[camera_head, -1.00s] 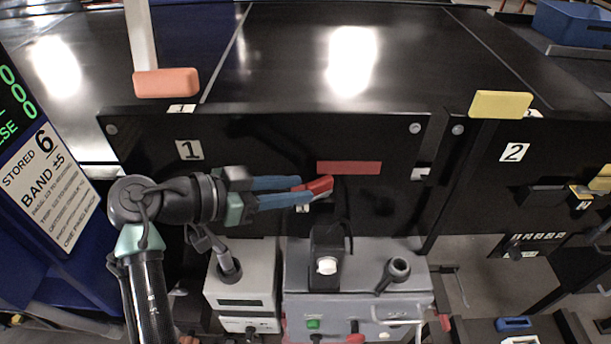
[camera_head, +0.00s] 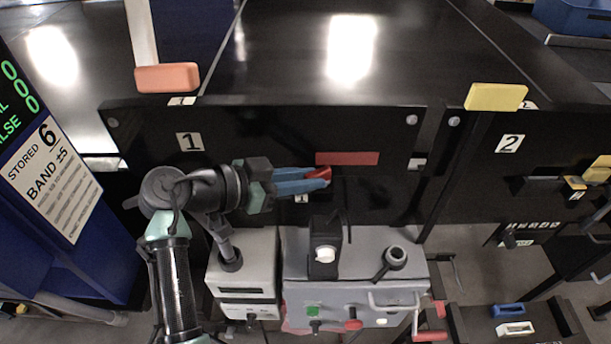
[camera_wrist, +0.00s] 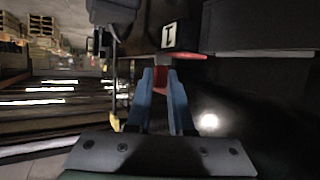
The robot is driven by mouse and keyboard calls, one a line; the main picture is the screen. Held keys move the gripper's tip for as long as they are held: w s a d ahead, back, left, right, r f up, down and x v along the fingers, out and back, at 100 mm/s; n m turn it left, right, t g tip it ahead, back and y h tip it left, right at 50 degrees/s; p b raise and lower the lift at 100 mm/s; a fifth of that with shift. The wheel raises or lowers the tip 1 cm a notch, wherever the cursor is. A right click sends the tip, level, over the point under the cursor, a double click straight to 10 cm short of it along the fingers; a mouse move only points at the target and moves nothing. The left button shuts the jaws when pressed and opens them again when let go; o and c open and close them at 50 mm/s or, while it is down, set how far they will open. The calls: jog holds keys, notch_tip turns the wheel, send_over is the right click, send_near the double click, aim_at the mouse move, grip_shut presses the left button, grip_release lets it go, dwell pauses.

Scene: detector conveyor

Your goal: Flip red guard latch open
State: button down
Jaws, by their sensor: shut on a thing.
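My gripper (camera_head: 322,174) reaches in from the left in front of the black panel marked 1. Its blue fingers are shut on a small red latch piece (camera_head: 325,173), mostly covered by the fingertips in the head view. In the wrist view the red piece (camera_wrist: 160,79) sits between the two blue fingers (camera_wrist: 160,73). A flat red bar (camera_head: 347,158) lies along the panel just above and right of the fingertips. The wrist view does not clearly show how the red piece joins the panel.
Below stand a light-grey box (camera_head: 243,272) and a grey control box (camera_head: 350,294) with levers and knobs. An orange block (camera_head: 167,78) and a yellow block (camera_head: 496,97) are at the panel's top edge. The conveyor top (camera_head: 290,60) is clear.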

jog(key=shift+s+d+r+n+t+y+p, duration=0.1)
jog(key=shift+s+d+n+t+y+p, duration=0.3)
jog(key=shift+n+t+y+p, duration=1.15)
jog(key=shift+s+d+r+n+t+y+p, duration=0.15)
jog(key=shift+d+n+t+y+p, duration=0.5)
jog(key=shift+n+y, duration=1.65)
jog(key=shift+s+d+f+n+t+y+p, duration=0.1)
jog(key=shift+s+d+n+t+y+p, duration=0.35)
jog(key=shift+n+t+y+p, duration=1.05)
jog(key=shift+w+d+n+g+y+b, duration=0.1)
jog(key=shift+n+g+y+b, duration=0.2)
jog(key=shift+n+y, duration=0.4)
jog(key=c, duration=1.1)
grip_release()
